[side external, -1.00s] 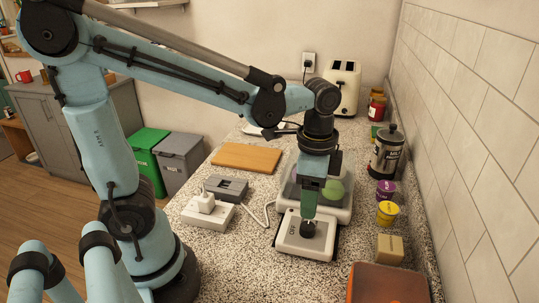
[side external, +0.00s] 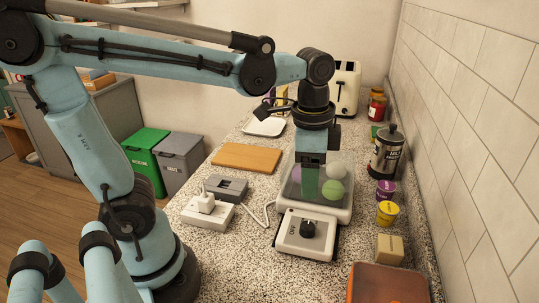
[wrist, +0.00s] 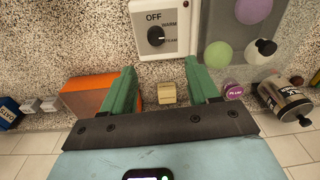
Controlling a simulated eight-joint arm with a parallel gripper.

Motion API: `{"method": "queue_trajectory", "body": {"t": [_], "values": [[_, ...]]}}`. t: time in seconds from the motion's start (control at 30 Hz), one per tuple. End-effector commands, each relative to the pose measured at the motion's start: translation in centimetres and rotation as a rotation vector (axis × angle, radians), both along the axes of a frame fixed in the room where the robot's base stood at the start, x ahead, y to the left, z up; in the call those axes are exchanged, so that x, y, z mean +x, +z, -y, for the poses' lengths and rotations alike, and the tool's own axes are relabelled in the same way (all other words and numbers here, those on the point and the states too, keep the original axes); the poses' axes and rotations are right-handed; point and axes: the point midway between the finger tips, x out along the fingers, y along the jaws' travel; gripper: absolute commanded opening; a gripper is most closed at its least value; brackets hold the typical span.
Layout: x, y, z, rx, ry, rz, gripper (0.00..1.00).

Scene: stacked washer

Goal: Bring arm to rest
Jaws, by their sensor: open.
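My gripper (side external: 309,184) hangs above the counter in front of the steamer's clear lidded tray, its fingers pointing down. In the wrist view my gripper (wrist: 163,78) shows two green fingers spread apart with nothing between them. The white appliance (side external: 306,234) has a black knob (side external: 307,229), which is free of my fingers. In the wrist view the knob (wrist: 156,36) sits beside the printed words OFF, WARM and STEAM, its pointer toward STEAM. Green, purple and white balls (side external: 333,189) lie in the clear tray behind the knob panel.
An orange box (side external: 388,283), a tan block (side external: 390,249), yellow and purple cups (side external: 387,212) and a steel press (side external: 387,152) line the right side. A plug strip (side external: 207,211), wooden board (side external: 246,157) and toaster (side external: 346,88) stand left and behind.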

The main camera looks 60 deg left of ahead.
Motion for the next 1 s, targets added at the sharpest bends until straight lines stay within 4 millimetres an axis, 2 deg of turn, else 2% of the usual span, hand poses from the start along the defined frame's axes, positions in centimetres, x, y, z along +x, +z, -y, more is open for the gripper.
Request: {"method": "queue_trajectory", "body": {"t": [0.3,0.5,1.0], "values": [[-1.3,-1.4,-2.9,-0.115,0.431,0.342,0.6],[-1.5,-2.0,-4.0,-0.199,0.618,0.493,0.6],[-1.5,-2.1,-4.3,-0.228,0.668,0.537,0.6]]}}
